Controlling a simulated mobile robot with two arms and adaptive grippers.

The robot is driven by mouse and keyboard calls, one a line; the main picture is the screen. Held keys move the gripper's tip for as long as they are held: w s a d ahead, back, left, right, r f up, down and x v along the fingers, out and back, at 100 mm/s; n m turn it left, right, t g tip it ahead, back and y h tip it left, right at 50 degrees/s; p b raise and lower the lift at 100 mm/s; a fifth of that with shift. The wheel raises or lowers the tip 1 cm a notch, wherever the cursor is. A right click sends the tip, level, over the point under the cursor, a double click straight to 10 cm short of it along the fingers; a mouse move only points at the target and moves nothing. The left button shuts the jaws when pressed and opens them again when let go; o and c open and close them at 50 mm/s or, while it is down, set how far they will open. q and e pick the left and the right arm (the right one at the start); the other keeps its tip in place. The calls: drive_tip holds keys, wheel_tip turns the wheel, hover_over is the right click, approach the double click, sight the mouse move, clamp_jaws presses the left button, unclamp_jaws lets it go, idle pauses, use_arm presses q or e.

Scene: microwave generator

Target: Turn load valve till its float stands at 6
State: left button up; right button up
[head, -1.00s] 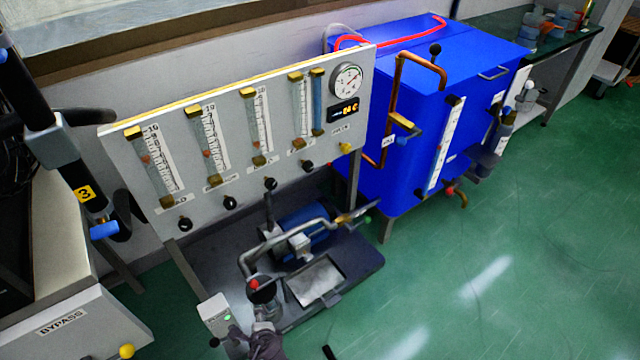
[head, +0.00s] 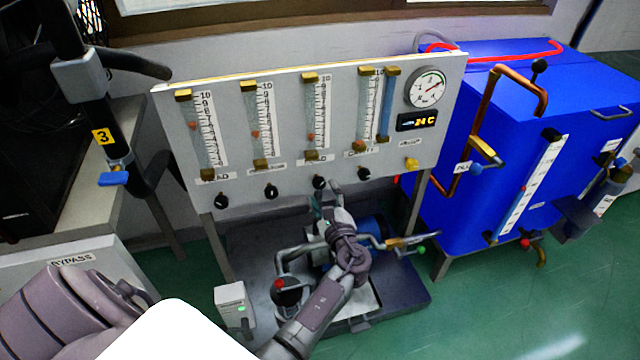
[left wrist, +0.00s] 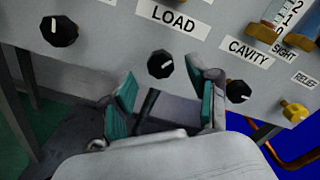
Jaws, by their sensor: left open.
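The load valve is the third black knob (head: 319,182) on the grey panel, below the LOAD label. In the left wrist view the load knob (left wrist: 160,64) shows a white pointer mark, just beyond my fingers. Its flow tube (head: 316,112) stands above it. The small red float (head: 312,137) sits low in the tube, near 2 by eye. My left gripper (head: 324,192) is in front of the panel, just below the load knob. Its teal-padded fingers (left wrist: 165,98) are open and empty, apart from the knob. My right gripper is not in view.
The cavity knob (head: 363,173) is close on the right, another black knob (head: 271,191) on the left. The yellow relief knob (head: 411,164) is farther right. A pump with pipes (head: 300,262) stands below the panel. A blue tank (head: 480,180) stands at right.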

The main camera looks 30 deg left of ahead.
sight(320, 186)
use_arm(q)
drive_tip(key=x, duration=0.4)
drive_tip(key=shift+w+a, duration=0.35)
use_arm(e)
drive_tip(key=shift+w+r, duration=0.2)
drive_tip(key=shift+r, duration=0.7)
use_arm(q)
clamp_jaws()
drive_tip(key=shift+f+b, duration=0.1)
drive_tip(key=shift+b, duration=0.2)
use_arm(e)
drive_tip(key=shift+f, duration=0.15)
